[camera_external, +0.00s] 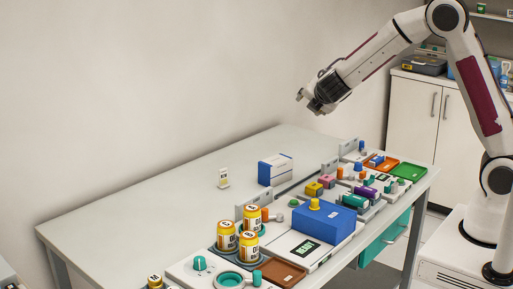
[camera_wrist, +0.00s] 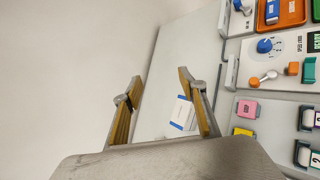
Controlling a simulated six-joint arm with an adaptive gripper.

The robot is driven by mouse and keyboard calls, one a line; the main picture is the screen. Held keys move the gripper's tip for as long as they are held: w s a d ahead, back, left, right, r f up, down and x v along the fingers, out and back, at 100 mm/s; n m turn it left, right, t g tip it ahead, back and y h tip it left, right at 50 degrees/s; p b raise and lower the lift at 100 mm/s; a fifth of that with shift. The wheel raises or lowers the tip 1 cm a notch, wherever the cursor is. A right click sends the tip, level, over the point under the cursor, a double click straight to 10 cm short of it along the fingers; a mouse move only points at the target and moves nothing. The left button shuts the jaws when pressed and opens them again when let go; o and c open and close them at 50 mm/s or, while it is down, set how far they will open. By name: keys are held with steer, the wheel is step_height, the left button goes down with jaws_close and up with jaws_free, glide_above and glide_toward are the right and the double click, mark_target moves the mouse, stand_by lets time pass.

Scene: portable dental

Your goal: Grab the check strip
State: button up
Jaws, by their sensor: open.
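A small upright white piece with a dark and yellowish label (camera_external: 223,178) stands alone on the table's left part; it looks like the check strip, but it is too small to be sure. It does not show in the wrist view. My gripper (camera_external: 306,101) is high above the table's far end, well apart from this piece. In the wrist view my gripper (camera_wrist: 160,80) is open, with nothing between its two fingers.
A white and blue box (camera_external: 275,170) stands on the table (camera_external: 130,205); it also shows partly behind a finger in the wrist view (camera_wrist: 182,112). Yellow-capped jars (camera_external: 227,237), a blue block (camera_external: 325,222) and coloured trays (camera_external: 407,173) crowd the right side. The left side is mostly clear.

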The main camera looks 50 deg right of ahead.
steer(key=w+a+f+n+t+y, duration=0.2)
steer(key=w+a+f+n+t, duration=0.1)
steer(key=w+a+f+n, duration=0.5)
steer(key=n+y, duration=0.4)
steer(key=n, duration=0.2)
glide_toward(224, 173)
steer(key=shift+w+f+t, duration=0.4)
steer(key=shift+w+f, duration=0.4)
steer(key=shift+w, duration=0.3)
steer(key=shift+d, duration=0.1)
steer(key=shift+x, duration=1.3)
steer(key=shift+d, duration=0.1)
steer(key=shift+x, duration=2.55)
steer(key=c, duration=0.9)
